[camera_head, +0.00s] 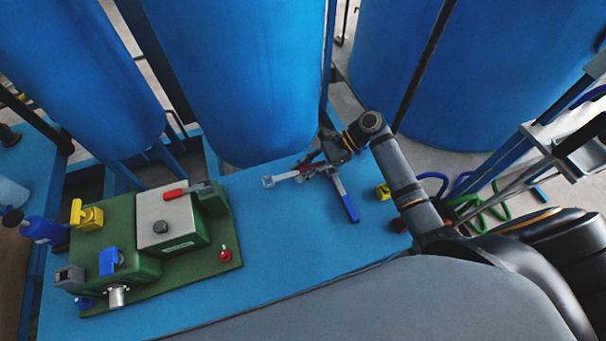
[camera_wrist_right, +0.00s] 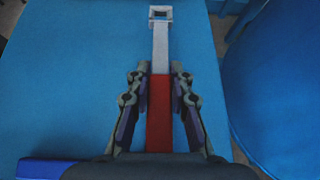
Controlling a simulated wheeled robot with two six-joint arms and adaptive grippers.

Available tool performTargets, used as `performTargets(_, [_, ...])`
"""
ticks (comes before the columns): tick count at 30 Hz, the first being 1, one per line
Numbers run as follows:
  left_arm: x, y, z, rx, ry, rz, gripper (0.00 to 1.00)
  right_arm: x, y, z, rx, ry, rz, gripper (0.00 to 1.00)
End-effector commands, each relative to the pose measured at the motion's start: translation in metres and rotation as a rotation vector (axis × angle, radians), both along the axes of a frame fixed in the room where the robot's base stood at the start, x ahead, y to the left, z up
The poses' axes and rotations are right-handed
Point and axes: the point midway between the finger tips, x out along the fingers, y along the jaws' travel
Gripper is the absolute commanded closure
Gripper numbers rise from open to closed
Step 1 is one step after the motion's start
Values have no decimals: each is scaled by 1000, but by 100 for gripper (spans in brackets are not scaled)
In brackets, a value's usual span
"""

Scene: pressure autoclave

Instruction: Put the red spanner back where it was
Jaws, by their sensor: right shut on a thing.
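The red spanner has a red handle and a grey shaft that ends in a square open head (camera_head: 268,182). My right gripper (camera_head: 316,170) is shut on its red handle, above the blue table top. In the right wrist view the red spanner (camera_wrist_right: 159,108) lies between the two fingers (camera_wrist_right: 159,95), its head pointing away from the wrist. Whether the spanner touches the table, I cannot tell. A second spanner with a blue handle (camera_head: 346,202) lies on the table just right of the gripper. My left gripper is not in view.
The blue table (camera_head: 285,240) is clear in the middle. At left is a green unit with a grey box (camera_head: 166,218), a yellow valve (camera_head: 88,215) and a red knob (camera_head: 225,255). Large blue tanks (camera_head: 240,75) stand behind. A yellow piece (camera_head: 382,192) is at right.

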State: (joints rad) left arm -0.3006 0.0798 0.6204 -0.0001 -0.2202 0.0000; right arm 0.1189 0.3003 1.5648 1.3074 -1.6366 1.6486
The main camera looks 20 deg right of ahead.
Motion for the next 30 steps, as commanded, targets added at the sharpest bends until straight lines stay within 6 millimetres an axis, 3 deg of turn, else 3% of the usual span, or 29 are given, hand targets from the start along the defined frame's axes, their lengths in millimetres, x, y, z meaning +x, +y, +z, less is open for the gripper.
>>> performTargets(4, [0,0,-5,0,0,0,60,-1,0,-21,0,3,-2,100])
performTargets(26, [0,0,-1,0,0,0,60,-1,1,-33,1,1,1,100])
performTargets(27, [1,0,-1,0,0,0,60,-1,0,-33,0,1,0,78])
performTargets(30, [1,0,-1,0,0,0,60,-1,0,-33,0,1,0,64])
